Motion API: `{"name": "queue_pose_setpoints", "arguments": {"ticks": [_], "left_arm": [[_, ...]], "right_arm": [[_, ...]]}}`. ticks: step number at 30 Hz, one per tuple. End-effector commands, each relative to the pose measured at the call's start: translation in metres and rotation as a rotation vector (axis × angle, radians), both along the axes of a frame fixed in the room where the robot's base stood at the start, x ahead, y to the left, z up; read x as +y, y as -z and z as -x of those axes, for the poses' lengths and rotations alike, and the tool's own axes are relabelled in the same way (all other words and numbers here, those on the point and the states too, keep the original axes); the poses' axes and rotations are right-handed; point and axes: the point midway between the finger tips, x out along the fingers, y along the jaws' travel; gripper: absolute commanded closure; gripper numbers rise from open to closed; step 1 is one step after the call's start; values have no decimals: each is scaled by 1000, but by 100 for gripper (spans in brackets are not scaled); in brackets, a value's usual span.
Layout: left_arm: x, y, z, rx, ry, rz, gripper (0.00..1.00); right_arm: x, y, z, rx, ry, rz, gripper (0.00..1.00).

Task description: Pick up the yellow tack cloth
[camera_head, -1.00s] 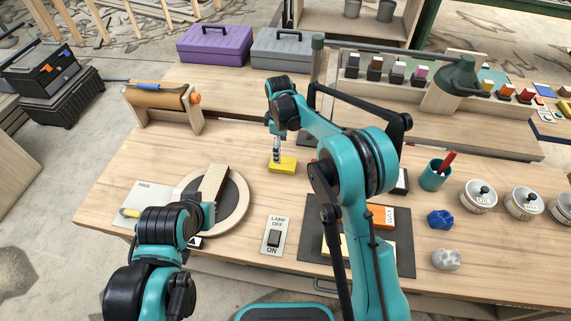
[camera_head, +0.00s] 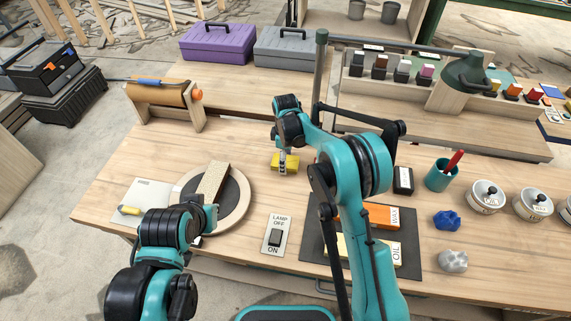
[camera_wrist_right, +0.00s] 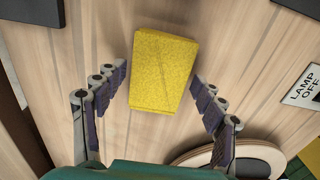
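The yellow tack cloth (camera_head: 293,157) is a thick, block-like yellow piece on the wooden bench. In the right wrist view the tack cloth (camera_wrist_right: 162,70) sits between and ahead of the spread fingers. My right gripper (camera_head: 283,170) is over the cloth in the head view and hides part of it. In the right wrist view my right gripper (camera_wrist_right: 160,95) is open, with a gap on each side of the cloth. My left gripper (camera_head: 212,217) is at the near edge of a round disc; its fingers are too hidden to tell their state.
A wooden block (camera_head: 213,180) lies on the round disc (camera_head: 243,190). A lamp switch plate (camera_head: 278,222), a dark mat (camera_head: 312,240) with labelled blocks, and a teal cup (camera_head: 438,178) stand nearby. A desk lamp (camera_head: 466,72) reaches over the back right.

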Motion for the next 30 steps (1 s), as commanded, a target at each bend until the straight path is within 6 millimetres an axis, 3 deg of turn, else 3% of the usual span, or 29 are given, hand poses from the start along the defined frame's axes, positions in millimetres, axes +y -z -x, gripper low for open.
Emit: {"name": "queue_pose_setpoints", "arguments": {"ticks": [1, 3, 4, 17, 25, 30], "left_arm": [[0, 0, 0, 0, 0, 0, 100], [0, 0, 0, 0, 0, 0, 100], [0, 0, 0, 0, 0, 0, 100], [0, -3, 0, 0, 0, 0, 100], [0, -20, 0, 0, 0, 0, 100], [0, -29, 0, 0, 0, 0, 100]], "right_arm": [[0, 0, 0, 0, 0, 0, 52], [0, 0, 0, 0, 0, 0, 70], [0, 0, 0, 0, 0, 0, 73], [0, -7, 0, 0, 0, 0, 73], [-1, -48, 0, 0, 0, 0, 73], [-34, -67, 20, 0, 3, 0, 73]]}}
